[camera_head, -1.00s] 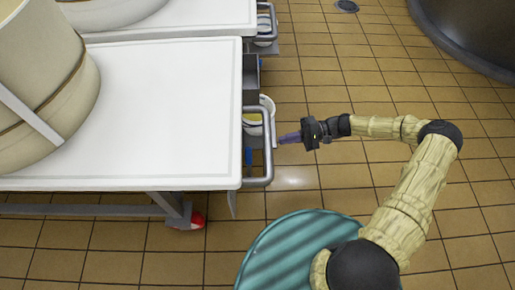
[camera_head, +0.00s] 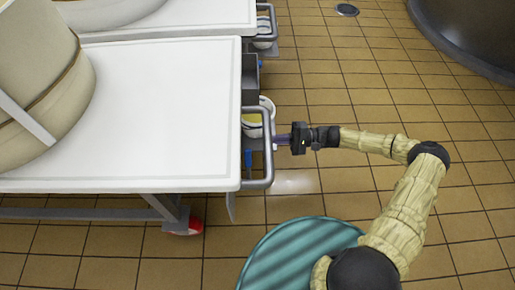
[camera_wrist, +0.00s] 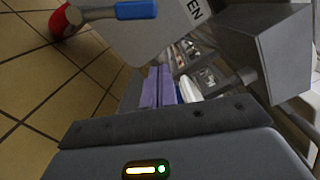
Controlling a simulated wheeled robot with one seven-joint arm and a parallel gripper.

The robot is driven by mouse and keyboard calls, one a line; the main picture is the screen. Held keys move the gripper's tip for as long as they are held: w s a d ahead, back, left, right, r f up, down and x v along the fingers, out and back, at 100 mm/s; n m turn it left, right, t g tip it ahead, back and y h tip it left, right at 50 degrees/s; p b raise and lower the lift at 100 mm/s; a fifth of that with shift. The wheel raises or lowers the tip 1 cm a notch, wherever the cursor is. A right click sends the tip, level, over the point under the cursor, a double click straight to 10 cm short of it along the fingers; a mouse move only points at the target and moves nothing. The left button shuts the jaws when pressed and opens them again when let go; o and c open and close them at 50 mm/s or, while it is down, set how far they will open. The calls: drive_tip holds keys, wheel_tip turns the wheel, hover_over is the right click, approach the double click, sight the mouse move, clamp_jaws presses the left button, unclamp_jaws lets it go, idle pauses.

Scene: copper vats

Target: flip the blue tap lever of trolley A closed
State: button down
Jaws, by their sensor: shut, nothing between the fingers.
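The near trolley, with a white top (camera_head: 150,110), has a grey rail (camera_head: 268,160) at its right end. A blue piece, apparently the tap lever (camera_head: 248,158), shows between the top's edge and the rail. In the wrist view the blue lever (camera_wrist: 137,9) lies at the top, left of the fingers and apart from them. My gripper (camera_head: 280,140) is shut and empty, its purple fingertips close to the rail. The closed fingers also show in the wrist view (camera_wrist: 156,88). I cannot tell whether they touch the rail.
A cream bucket (camera_head: 266,104) hangs behind the rail. A grey box (camera_wrist: 262,55) stands right of the fingers. A second trolley (camera_head: 180,20) is behind, and a dark vat (camera_head: 470,35) stands far right.

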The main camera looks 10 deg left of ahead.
sight(248, 166)
drive_tip(key=s+a+r+b, duration=0.1)
drive_tip(key=s+a+b, duration=0.3)
drive_tip(key=s+a, duration=0.1)
drive_tip(key=shift+a+r, duration=0.15)
drive_tip(key=shift+r, duration=0.2)
drive_tip(key=shift+s, duration=0.2)
